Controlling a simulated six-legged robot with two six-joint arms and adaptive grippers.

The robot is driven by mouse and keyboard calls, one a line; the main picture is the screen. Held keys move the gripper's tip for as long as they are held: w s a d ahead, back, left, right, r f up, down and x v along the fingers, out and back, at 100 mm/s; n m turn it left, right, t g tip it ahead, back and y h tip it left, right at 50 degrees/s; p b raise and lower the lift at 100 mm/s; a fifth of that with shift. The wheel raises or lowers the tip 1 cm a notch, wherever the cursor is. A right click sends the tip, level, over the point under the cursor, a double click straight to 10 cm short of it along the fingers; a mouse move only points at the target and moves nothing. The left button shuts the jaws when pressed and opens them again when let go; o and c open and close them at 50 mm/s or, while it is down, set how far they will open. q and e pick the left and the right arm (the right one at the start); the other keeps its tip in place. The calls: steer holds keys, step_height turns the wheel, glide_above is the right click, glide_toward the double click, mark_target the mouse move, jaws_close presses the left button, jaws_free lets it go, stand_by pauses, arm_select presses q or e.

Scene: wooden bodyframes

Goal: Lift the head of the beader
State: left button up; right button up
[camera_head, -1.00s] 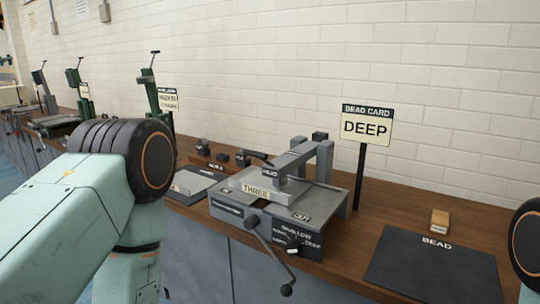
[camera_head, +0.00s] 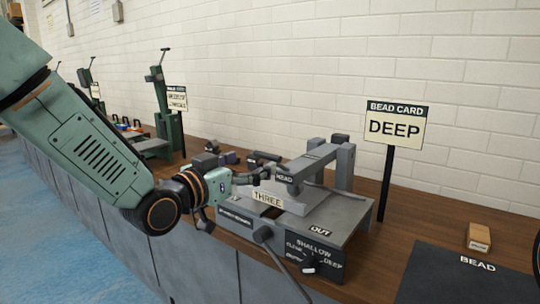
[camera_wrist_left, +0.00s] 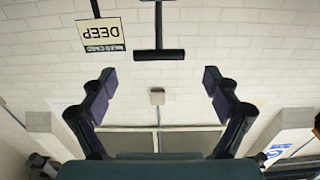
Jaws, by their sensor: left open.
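The beader (camera_head: 335,230) is a grey machine on the wooden bench. Its grey head arm (camera_head: 310,160) has a "HEAD" label at the front end. A plate marked "THREE" lies below the head, and a depth selector marked "SHALLOW" and "DEEP" is on the front. My left gripper (camera_head: 240,196) is open and just left of the head's front end; contact cannot be told. In the left wrist view, its two fingers (camera_wrist_left: 158,94) are spread with nothing held between them. My right gripper is not in view.
The "BEAD CARD DEEP" sign (camera_head: 395,125) stands behind the beader on a black post. A dark mat (camera_head: 455,278) marked "BEAD" and a small wooden block (camera_head: 479,237) lie to the right. Green machines (camera_head: 165,115) stand on the left. A crank reaches out over the bench's front edge.

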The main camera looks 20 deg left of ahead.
mark_target(266, 154)
arm_select(q)
steer(key=b+x, duration=0.1)
steer(key=x, duration=0.5)
steer(key=shift+d, duration=0.15)
steer(key=shift+w, duration=0.2)
steer(key=shift+s+r, duration=0.3)
steer(key=shift+w+f, duration=0.2)
steer(key=shift+w, duration=0.2)
steer(key=shift+c, duration=1.2)
steer(key=shift+s+r, duration=0.15)
steer(key=shift+s, duration=0.15)
steer(key=c, duration=0.5)
steer(key=shift+w, duration=0.1)
steer(key=c, duration=1)
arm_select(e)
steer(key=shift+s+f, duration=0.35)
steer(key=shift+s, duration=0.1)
